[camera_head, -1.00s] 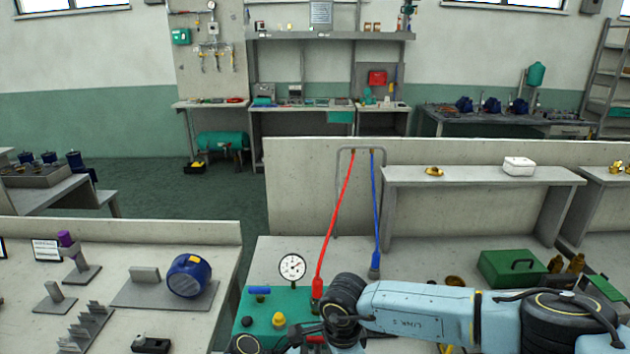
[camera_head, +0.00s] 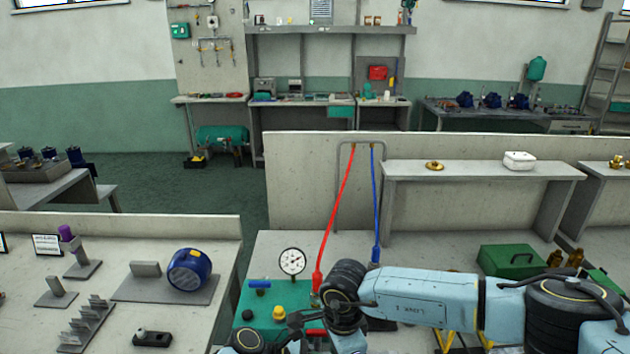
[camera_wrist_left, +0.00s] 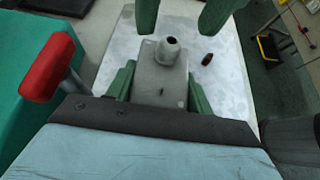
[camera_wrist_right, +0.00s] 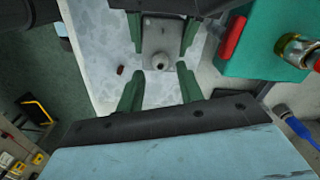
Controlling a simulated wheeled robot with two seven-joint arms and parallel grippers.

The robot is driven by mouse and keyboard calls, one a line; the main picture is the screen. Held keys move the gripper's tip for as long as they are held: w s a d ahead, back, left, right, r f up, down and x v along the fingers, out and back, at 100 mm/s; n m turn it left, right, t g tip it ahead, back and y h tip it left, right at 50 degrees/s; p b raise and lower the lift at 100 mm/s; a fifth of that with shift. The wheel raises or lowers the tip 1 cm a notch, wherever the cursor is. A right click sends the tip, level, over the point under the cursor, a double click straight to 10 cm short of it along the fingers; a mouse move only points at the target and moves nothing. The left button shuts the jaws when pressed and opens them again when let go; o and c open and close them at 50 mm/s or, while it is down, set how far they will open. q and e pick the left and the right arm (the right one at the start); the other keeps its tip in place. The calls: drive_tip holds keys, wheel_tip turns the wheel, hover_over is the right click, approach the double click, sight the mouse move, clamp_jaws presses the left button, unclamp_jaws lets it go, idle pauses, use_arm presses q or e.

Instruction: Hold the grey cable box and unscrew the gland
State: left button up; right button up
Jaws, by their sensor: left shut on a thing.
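The grey cable box (camera_wrist_left: 148,80) stands on a pale mottled surface. The green fingers of my left gripper (camera_wrist_left: 160,88) are shut on it from both sides; they also show in the right wrist view (camera_wrist_right: 162,36). The gland (camera_wrist_left: 168,50) is a short round grey stub with a dark opening, sticking out of the box; it also shows in the right wrist view (camera_wrist_right: 157,63). My right gripper (camera_wrist_right: 158,90) is open, its fingers apart on either side just short of the gland, with nothing between them. In the head view the box is hidden behind my arms.
A small brown piece (camera_wrist_left: 207,59) lies beside the box. A teal unit (camera_wrist_right: 265,55) with a red handle (camera_wrist_right: 233,37) stands close by. In the head view, a gauge (camera_head: 292,262), a red hose (camera_head: 334,230) and a blue hose (camera_head: 375,210) rise near my right arm.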

drive_tip(key=shift+r, duration=0.1)
idle(0.3)
drive_tip(key=m, duration=1.7)
drive_tip(key=shift+f, duration=1.65)
